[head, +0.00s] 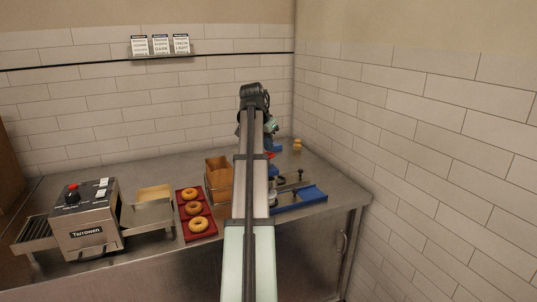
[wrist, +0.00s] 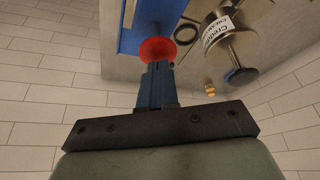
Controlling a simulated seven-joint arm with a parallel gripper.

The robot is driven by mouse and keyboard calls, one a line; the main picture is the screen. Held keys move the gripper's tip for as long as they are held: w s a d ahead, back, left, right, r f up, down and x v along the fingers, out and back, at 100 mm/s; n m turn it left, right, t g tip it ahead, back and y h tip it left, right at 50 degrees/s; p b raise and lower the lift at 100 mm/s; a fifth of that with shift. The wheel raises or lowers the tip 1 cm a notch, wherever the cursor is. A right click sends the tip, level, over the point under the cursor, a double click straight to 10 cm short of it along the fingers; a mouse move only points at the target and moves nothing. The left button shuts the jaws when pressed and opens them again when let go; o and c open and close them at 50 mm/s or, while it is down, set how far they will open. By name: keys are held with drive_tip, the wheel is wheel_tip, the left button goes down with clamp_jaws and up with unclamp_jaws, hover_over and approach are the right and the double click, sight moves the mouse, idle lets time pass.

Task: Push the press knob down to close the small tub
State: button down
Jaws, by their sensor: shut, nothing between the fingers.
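My gripper (wrist: 157,70) shows in the wrist view as shut blue fingers with nothing between them. Their tips overlap the edge of a round red piece (wrist: 157,49), which may be the press knob; I cannot tell whether they touch it. The red piece lies in front of a blue surface (wrist: 145,20). In the head view my arm hides most of this area, and only a bit of red (head: 270,155) shows beside it. Whether the small tub is open or closed cannot be seen.
A labelled steel canister (wrist: 215,35) with a dark knob and a dark ring (wrist: 187,31) are right of the fingers. A blue tray (head: 312,193) is by the counter's right edge. Left are a red tray (head: 185,227) of bagels, a wooden box (head: 218,180) and a toaster (head: 85,220).

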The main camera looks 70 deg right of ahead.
drive_tip(key=shift+f, duration=2)
drive_tip(key=shift+r, duration=2.4)
wheel_tip(320, 180, up, 6)
